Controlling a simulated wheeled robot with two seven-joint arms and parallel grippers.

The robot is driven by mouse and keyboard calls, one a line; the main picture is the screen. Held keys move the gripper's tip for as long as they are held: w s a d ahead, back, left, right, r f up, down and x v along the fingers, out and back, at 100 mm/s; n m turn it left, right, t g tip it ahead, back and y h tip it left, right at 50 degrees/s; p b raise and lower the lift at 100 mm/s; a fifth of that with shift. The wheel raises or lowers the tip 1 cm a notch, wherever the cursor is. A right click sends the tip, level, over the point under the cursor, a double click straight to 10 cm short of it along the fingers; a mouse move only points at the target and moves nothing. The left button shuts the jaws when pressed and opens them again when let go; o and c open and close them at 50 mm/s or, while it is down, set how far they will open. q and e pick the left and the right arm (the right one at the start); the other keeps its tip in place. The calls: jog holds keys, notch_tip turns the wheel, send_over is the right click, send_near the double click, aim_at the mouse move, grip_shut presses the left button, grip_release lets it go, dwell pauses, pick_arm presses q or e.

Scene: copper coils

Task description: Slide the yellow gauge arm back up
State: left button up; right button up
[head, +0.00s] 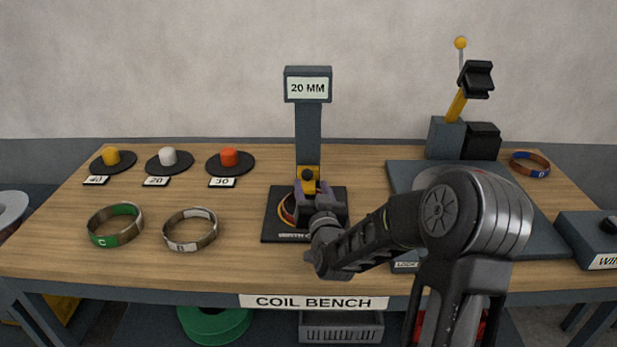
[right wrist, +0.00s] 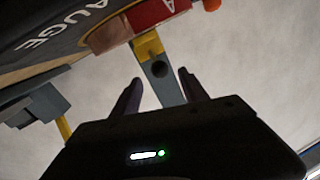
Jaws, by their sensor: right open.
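The gauge stands at the middle of the bench with a grey column (head: 309,135) and a display (head: 307,88) reading 20 MM. Its yellow gauge arm (head: 310,172) sits low on the column, just above a coil (head: 287,208) on the dark gauge base (head: 272,229). My right gripper (head: 315,190) is open at the front of the yellow arm and hides part of the coil. In the right wrist view, the yellow arm (right wrist: 148,45) lies beyond the open fingers (right wrist: 160,92), in line with the gap between them. I cannot tell whether they touch it. My left gripper is not in view.
Coils C (head: 105,240) and B (head: 180,244) lie at the left. Yellow (head: 111,156), white (head: 168,156) and orange (head: 229,157) knobs sit on black discs behind them. A dark plate (head: 400,175) and a lever machine (head: 445,137) stand at the right. My right arm covers part of the plate.

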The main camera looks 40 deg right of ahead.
aim_at(308, 178)
jog(key=x, duration=0.5)
grip_shut()
dwell(0.5)
dwell(0.9)
